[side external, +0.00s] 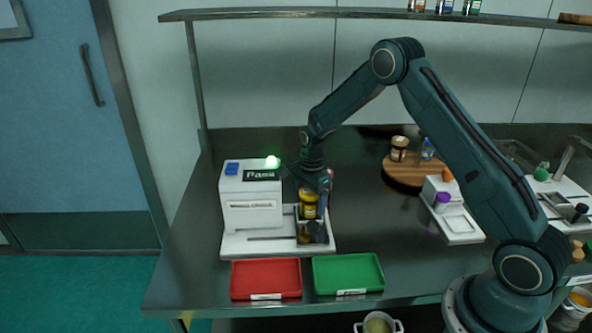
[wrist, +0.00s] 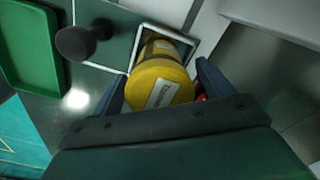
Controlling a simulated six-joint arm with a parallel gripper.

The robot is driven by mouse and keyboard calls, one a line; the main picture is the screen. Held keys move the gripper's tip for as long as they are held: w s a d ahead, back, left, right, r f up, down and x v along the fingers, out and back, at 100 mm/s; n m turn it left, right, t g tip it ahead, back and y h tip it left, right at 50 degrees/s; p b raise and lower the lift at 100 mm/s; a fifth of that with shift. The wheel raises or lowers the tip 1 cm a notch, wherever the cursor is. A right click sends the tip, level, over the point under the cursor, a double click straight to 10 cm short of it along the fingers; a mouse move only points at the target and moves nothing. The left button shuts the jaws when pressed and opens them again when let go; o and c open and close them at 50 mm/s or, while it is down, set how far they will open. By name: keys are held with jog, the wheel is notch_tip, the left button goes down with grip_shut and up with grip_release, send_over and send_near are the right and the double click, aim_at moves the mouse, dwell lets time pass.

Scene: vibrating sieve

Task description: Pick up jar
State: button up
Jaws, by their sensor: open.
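The jar (side external: 309,206) is yellow with a dark lower part and stands in a small framed holder on the white sieve machine (side external: 251,211). In the wrist view the jar (wrist: 160,86) shows its yellow lid with a white label, near the middle between the two fingers. My gripper (side external: 316,190) points down over the jar. In the wrist view my gripper (wrist: 160,90) is open, with one blue finger on each side of the jar. Whether a finger touches the jar cannot be told.
A dark knob (side external: 317,230) stands in front of the jar. A red tray (side external: 265,279) and a green tray (side external: 348,273) lie at the front of the table. A round wooden board (side external: 407,171) holds a jar and a bottle at the back right. A green light glows on the machine.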

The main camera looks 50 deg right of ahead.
jog(key=shift+c, duration=0.5)
jog(key=c, duration=1.1)
jog(key=shift+r, duration=0.1)
notch_tip(320, 180, up, 20)
jog(key=shift+f, duration=0.1)
